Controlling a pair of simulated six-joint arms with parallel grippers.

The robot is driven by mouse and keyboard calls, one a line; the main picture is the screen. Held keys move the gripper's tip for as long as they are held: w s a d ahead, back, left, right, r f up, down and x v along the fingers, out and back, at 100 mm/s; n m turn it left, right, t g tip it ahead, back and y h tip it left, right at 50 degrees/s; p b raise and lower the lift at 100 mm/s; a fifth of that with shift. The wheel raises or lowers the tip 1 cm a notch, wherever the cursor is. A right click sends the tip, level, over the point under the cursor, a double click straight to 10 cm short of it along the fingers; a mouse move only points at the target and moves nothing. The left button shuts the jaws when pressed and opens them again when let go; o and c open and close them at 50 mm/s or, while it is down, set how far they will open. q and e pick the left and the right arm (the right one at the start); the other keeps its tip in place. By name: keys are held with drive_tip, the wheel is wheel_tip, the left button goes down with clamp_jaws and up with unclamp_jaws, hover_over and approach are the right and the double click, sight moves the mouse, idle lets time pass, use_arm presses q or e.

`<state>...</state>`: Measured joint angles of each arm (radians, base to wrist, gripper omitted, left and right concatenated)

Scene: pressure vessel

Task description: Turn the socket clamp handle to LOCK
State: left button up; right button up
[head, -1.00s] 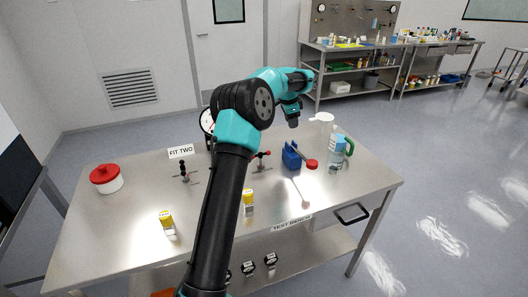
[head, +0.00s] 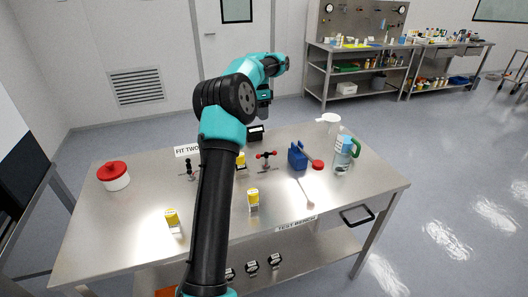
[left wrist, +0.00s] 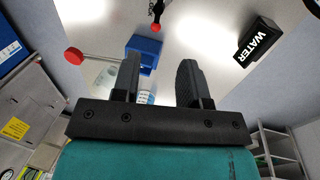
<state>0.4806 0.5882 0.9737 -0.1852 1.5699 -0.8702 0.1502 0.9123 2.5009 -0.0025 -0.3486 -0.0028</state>
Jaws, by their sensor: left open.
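A small dark fixture with a red-ended cross handle (head: 266,156) stands upright on the steel bench; a red ball on a dark stem (left wrist: 156,27) shows at the top of the left wrist view. A blue block (head: 297,156) with a red-knobbed lever (head: 317,164) stands to its right. My left gripper (head: 264,110) is above the bench's back part, apart from both. In the left wrist view its fingers (left wrist: 159,75) are open and empty. My right gripper is not in view.
A black WATER box (left wrist: 257,42) and a clear bottle with a green handle (head: 343,152) stand nearby. A red-lidded white pot (head: 114,176) is at left. Yellow-topped items (head: 253,198) stand in front. My arm hides the bench's middle.

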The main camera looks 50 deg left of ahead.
sight(266, 159)
use_arm(q)
drive_tip(key=d+f, duration=0.1)
drive_tip(key=f, duration=0.4)
drive_tip(key=s+d+f, duration=0.1)
drive_tip(key=f, duration=0.4)
drive_tip(key=d+f, duration=0.1)
drive_tip(key=f, duration=0.5)
drive_tip(key=shift+s, duration=0.15)
clamp_jaws()
